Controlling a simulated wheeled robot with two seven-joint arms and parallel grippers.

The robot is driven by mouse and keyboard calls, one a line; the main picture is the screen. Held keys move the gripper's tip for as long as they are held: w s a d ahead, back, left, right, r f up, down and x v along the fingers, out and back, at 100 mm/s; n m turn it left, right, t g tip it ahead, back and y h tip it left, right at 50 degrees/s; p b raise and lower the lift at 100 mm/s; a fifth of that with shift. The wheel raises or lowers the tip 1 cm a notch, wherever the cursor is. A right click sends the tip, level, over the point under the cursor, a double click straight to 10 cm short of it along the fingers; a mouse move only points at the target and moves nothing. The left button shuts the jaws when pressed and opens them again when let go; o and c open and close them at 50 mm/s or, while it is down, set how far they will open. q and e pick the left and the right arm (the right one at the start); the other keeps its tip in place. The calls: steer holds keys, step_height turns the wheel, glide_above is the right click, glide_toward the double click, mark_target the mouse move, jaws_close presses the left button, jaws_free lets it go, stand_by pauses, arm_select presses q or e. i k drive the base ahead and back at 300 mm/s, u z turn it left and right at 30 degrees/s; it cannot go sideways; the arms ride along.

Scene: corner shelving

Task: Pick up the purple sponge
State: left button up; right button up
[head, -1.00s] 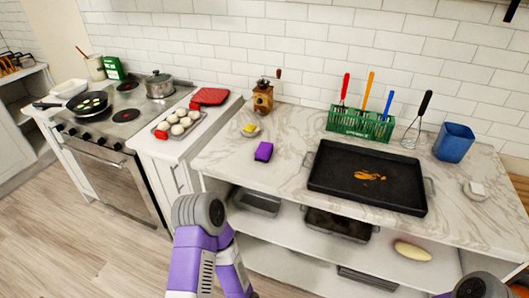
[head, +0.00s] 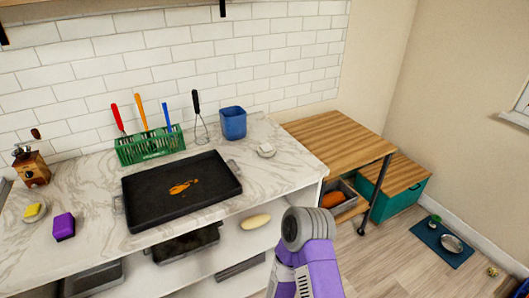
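The purple sponge (head: 64,226) rests on the marble counter (head: 90,190) at the left of the head view, near the counter's front edge. It stands apart from other things, with a small yellow item on a dish (head: 35,212) to its left. One of my purple arms shows at the bottom, right of centre, in front of the shelving. No gripper fingers can be seen, and nothing of mine touches the sponge.
A large black tray (head: 205,200) with an orange smear lies right of the sponge. Behind it stand a green rack (head: 150,147) with utensils and a blue cup (head: 233,122). A wooden grinder (head: 32,168) stands at the left. A wooden table (head: 335,135) adjoins the counter's right end.

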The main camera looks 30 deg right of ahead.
mark_target(64, 226)
steer(key=u, duration=2.25)
steer(key=i, duration=1.45)
steer(key=z, duration=2.85)
